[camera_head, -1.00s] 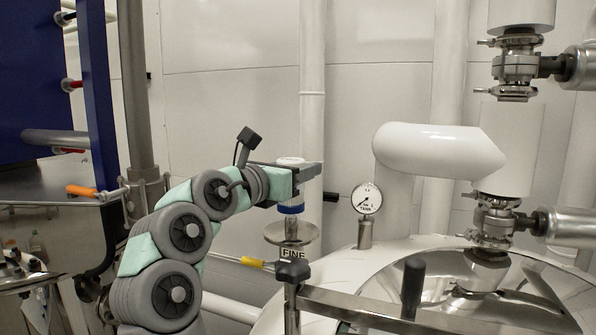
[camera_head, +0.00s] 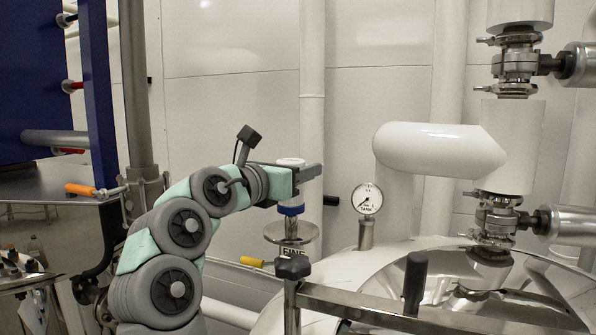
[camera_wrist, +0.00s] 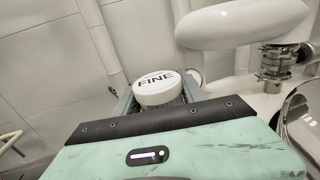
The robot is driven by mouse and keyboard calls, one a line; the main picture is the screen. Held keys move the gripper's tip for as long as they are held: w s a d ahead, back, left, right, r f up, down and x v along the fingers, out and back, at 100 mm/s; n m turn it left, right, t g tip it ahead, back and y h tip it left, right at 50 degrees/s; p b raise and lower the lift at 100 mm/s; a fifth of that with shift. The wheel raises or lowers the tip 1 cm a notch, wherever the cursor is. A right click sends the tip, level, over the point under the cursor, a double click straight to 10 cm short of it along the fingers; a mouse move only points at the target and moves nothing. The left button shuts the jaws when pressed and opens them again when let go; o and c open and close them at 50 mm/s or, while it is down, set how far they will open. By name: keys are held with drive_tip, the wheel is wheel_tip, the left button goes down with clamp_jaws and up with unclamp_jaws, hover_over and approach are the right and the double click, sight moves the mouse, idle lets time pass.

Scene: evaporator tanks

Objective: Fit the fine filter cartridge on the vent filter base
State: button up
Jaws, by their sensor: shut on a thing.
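The fine filter cartridge (camera_head: 290,163) is white with a blue band near its lower end. My gripper (camera_head: 305,176) is shut on it and holds it upright. In the wrist view its round white top, marked FINE (camera_wrist: 155,88), sits between the two fingers. The vent filter base (camera_head: 291,232), a round metal disc on a short stem with a FINE label below it, is directly under the cartridge. The cartridge's lower end appears at or just above the disc; I cannot tell whether they touch.
A pressure gauge (camera_head: 367,199) stands to the right on the white tank. A thick white elbow pipe (camera_head: 440,150) is behind it. A metal bar with a black knob (camera_head: 293,267) crosses in front. An orange-handled tool (camera_head: 80,190) lies on the left ledge.

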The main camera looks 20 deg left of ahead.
drive_tip(key=shift+f+b, duration=2)
drive_tip(key=shift+b, duration=1.35)
drive_tip(key=o, duration=1.5)
drive_tip(key=b+v, duration=0.3)
drive_tip(key=v, duration=0.8)
drive_tip(key=shift+r, duration=0.1)
